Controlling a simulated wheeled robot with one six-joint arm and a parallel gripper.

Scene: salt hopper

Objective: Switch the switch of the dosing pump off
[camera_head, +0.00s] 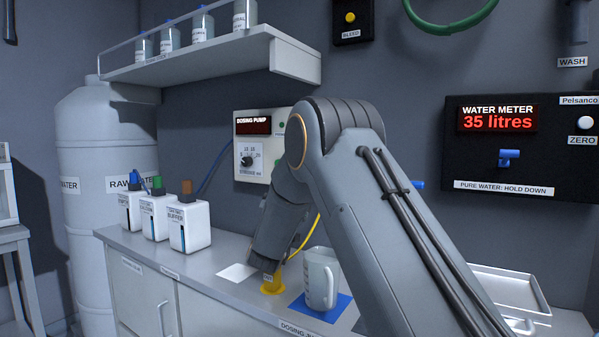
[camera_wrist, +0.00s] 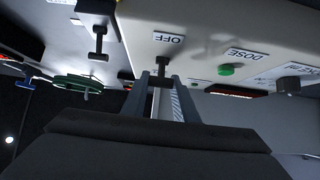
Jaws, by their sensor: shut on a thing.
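The dosing pump (camera_head: 281,116) is a pale box on the back wall, with a dark red display and a black dial. My arm covers its right part, so its switch and my gripper are hidden there. In the wrist view the pump's panel (camera_wrist: 205,22) appears upside down. The dark switch (camera_wrist: 162,64) stands out beside the OFF label. My gripper (camera_wrist: 159,79) has its two fingers around the switch and is shut on it. A green button (camera_wrist: 227,70) sits by the DOSE label. Which way the switch is set cannot be told.
Below the pump, a jug (camera_head: 319,278) stands on a blue mat (camera_head: 338,312) on the counter. Several white bottles (camera_head: 189,227) stand to the left. A shelf (camera_head: 200,60) overhangs the left. The water meter (camera_head: 520,150) hangs at the right.

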